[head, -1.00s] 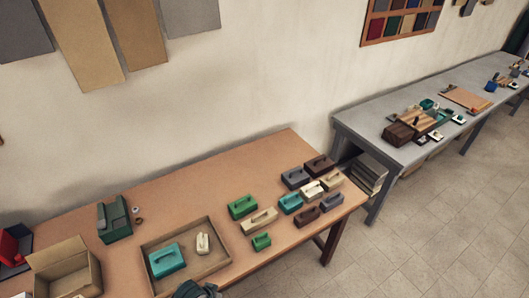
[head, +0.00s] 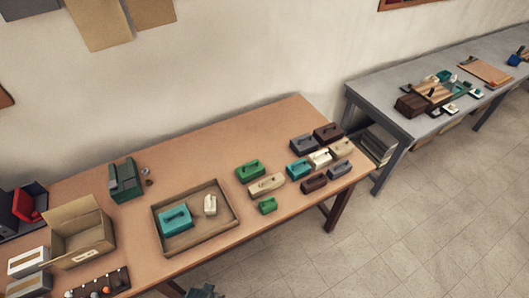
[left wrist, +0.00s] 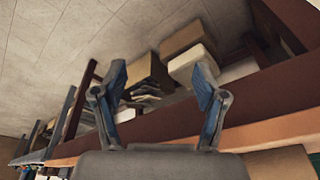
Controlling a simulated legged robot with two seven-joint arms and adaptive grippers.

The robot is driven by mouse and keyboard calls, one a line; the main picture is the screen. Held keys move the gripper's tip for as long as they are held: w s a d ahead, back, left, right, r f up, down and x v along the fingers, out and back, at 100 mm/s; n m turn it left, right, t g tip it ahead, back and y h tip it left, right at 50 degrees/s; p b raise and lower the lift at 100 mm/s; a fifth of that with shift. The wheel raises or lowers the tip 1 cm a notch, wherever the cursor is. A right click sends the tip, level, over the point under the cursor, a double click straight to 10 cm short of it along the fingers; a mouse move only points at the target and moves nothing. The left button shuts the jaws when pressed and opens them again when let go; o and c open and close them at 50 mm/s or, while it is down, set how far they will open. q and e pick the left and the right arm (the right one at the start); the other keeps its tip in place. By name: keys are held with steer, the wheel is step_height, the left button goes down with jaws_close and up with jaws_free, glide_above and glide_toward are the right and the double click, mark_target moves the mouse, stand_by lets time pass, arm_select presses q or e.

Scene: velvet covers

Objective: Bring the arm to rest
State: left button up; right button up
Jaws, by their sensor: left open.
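My left gripper (left wrist: 158,75) is open and empty in the left wrist view, its two fingers spread apart. It is clear of the orange-brown table (head: 240,134), whose edge runs across the lower part of that view. A small dark piece of my own arm or gripper shows at the bottom edge of the head view, in front of the table; most of it is cut off. My right gripper is not in view.
On the table are a tray (head: 235,216) with a teal and a cream block, an open cardboard box (head: 85,245), a green holder (head: 125,182) and several handled blocks. A grey table (head: 375,106) stands at right. Boxes (left wrist: 190,62) sit beneath a table.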

arm_select(q)
steer(key=s+f, duration=0.4)
steer(key=f, duration=0.5)
steer(key=s+a+f+g, duration=0.1)
steer(key=s+f, duration=0.4)
steer(key=f, duration=0.4)
steer(key=s+a+f+b, duration=0.1)
steer(key=s+f, duration=0.4)
steer(key=f, duration=0.3)
steer(key=shift+s+f, duration=0.2)
steer(key=shift+f, duration=0.2)
steer(key=shift+g, duration=0.4)
steer(key=s+f, duration=0.1)
steer(key=s, duration=0.1)
steer(key=s+a+f, duration=0.1)
steer(key=s, duration=0.1)
steer(key=s+f, duration=0.1)
steer(key=s, duration=0.1)
steer(key=shift+s+a+f, duration=0.1)
steer(key=shift+s+a, duration=0.1)
steer(key=shift+s, duration=0.05)
steer(key=shift+c, duration=0.3)
